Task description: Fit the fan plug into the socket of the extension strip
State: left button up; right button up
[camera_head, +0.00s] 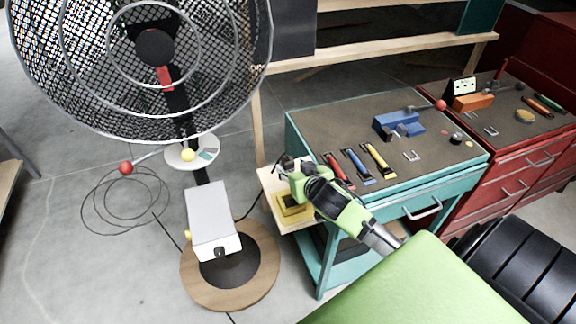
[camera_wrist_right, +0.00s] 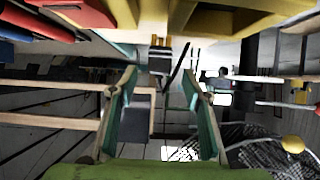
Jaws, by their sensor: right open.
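The large fan (camera_head: 212,215) stands at the left on a round wooden base, and its dark cable runs toward the wooden side shelf. A yellow block (camera_head: 293,207), seemingly the extension strip, sits on that shelf beside the teal cart. My right gripper (camera_head: 287,166) is above and behind it, open and empty. In the right wrist view, a small dark plug-like piece (camera_wrist_right: 160,58) shows just beyond and between the open green fingertips, with a dark cable beside it. I cannot tell whether it touches them. Socket openings cannot be made out. My left gripper is out of view.
Loose thin cable (camera_head: 125,200) lies on the floor at left. Wooden rails run behind.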

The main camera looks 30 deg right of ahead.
aim_at(289, 163)
jog(key=shift+w+d+f+p, duration=0.15)
jog(key=shift+w+p, duration=0.2)
jog(key=shift+w, duration=0.25)
jog(key=p+x, duration=0.1)
jog(key=x, duration=0.3)
jog(key=c, duration=1.2)
